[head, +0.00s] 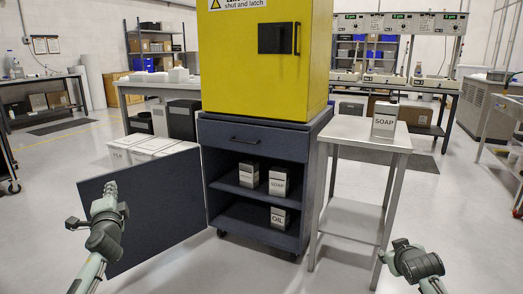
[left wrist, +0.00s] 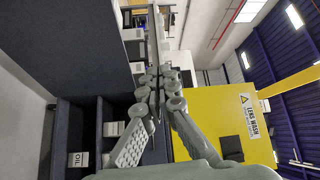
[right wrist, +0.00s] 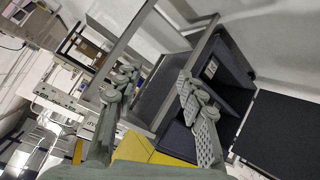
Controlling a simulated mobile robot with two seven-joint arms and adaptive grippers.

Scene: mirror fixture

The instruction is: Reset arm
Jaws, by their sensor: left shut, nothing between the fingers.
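My left gripper (head: 110,190) is shut and empty. In the head view it overlaps the open dark blue cabinet door (head: 165,205); I cannot tell whether it touches it. The left wrist view shows its fingers (left wrist: 155,80) together, with a dark blue panel beside them. My right gripper (head: 400,243) is low in front of the side table (head: 350,130). In the right wrist view its fingers (right wrist: 155,85) are spread apart with nothing between them. The dark blue cabinet (head: 252,133) stands open, with a soap box (head: 280,182) on its upper shelf and an oil box (head: 279,218) below.
A yellow lens wash cabinet (head: 250,80) sits on top of the blue one. Another soap box (head: 385,120) stands on the side table. White-topped boxes (head: 150,148) stand behind the door.

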